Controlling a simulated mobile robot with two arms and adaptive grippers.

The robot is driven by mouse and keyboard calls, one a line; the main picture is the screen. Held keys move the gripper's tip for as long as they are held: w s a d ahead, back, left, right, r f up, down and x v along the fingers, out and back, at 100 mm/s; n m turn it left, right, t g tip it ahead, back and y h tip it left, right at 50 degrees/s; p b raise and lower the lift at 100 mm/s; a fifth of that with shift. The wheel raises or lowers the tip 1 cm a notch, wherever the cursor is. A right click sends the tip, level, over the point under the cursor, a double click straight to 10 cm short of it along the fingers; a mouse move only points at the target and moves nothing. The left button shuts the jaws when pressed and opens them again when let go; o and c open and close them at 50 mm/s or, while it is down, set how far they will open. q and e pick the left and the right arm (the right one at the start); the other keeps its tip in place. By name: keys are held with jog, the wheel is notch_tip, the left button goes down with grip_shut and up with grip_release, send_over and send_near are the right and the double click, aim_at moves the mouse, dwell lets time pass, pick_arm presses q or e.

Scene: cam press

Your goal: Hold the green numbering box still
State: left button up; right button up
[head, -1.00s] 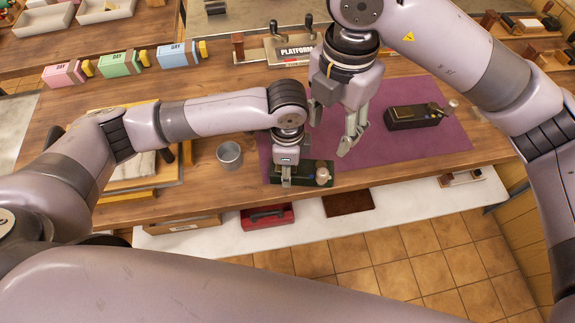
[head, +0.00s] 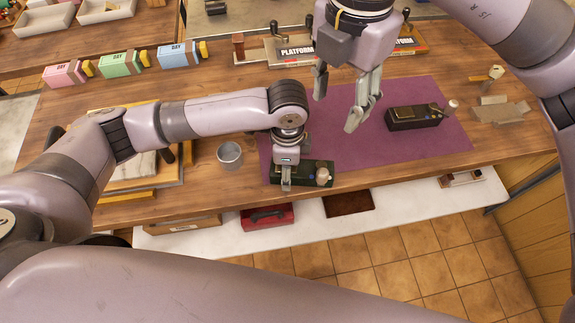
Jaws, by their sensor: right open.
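The green numbering box (head: 313,179) is dark green, with a pale round knob at its right end. It lies at the front left edge of the purple mat (head: 425,155). My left gripper (head: 286,184) points down at the box's left part and overlaps it. Its fingers are small and partly hidden, so I cannot tell whether they grip the box. My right gripper (head: 338,112) hangs over the mat behind the box, fingers apart and empty. A similar black box (head: 413,117) with a pale knob stands on the mat's right part, apart from both grippers.
A metal cup (head: 230,155) stands left of the mat. Pink, green and blue DAY boxes (head: 180,55) line the back left. A PLATFORM sign (head: 297,50) stands behind the mat. Grey metal pieces (head: 500,110) lie right of it. The mat's middle is clear.

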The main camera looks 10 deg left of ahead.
pick_arm(q)
jog(key=shift+o, duration=0.5)
notch_tip(320, 180, up, 11)
jog(key=shift+f, duration=0.2)
jog(key=shift+r, duration=0.7)
